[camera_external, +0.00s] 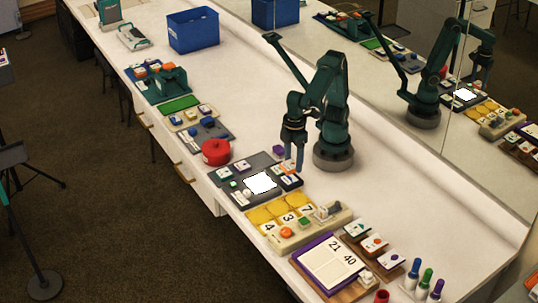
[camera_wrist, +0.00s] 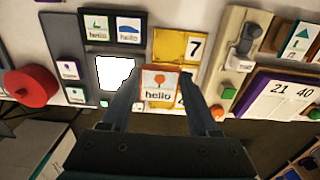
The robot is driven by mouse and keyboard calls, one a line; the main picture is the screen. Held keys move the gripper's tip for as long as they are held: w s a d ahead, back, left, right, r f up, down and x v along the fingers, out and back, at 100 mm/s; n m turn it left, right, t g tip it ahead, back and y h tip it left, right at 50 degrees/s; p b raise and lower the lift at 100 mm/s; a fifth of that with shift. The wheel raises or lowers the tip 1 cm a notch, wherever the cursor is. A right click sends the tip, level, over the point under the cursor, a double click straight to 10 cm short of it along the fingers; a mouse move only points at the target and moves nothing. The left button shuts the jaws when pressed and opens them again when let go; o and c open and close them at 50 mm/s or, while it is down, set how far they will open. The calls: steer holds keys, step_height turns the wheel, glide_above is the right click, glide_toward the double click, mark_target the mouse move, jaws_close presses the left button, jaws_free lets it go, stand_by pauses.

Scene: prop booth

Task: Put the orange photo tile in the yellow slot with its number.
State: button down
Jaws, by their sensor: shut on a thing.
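The orange photo tile (camera_wrist: 158,84) has an orange border, a round orange picture and the word "hello". My gripper (camera_wrist: 162,72) is shut on it, one finger at each side. In the external view my gripper (camera_external: 292,160) is low over the right part of the dark board, with the tile partly hidden below it. The yellow slots (camera_external: 277,207) stand in a row just in front of that board, with numbers 4, 3 and 7 on white cards. In the wrist view the 7 slot (camera_wrist: 168,46) is beyond the tile. The tile covers part of another slot. No number shows on the tile.
The dark board (camera_external: 235,174) holds a bright white screen (camera_external: 260,183) and small picture tiles. A red round container (camera_external: 215,152) is to its left. A beige board with knobs (camera_external: 290,242) and a purple-edged number board (camera_external: 330,262) lie nearer the front. A mirror is at right.

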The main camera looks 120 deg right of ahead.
mark_target(289, 170)
steer(key=shift+a+r, duration=0.2)
steer(key=shift+a, duration=0.2)
steer(key=w, duration=0.1)
steer(key=w+a+f, duration=0.1)
steer(key=w, duration=0.1)
steer(key=shift+a+f, duration=0.2)
steer(key=shift+f, duration=0.05)
steer(key=f, duration=0.1)
steer(key=w+f, duration=0.1)
steer(key=f, duration=0.1)
steer(key=w+f, duration=0.1)
steer(key=shift+w+d+f, duration=0.1)
steer(key=shift+d+f, duration=0.05)
steer(key=shift+f, duration=3.25)
steer(key=shift+c, duration=0.3)
jaws_free()
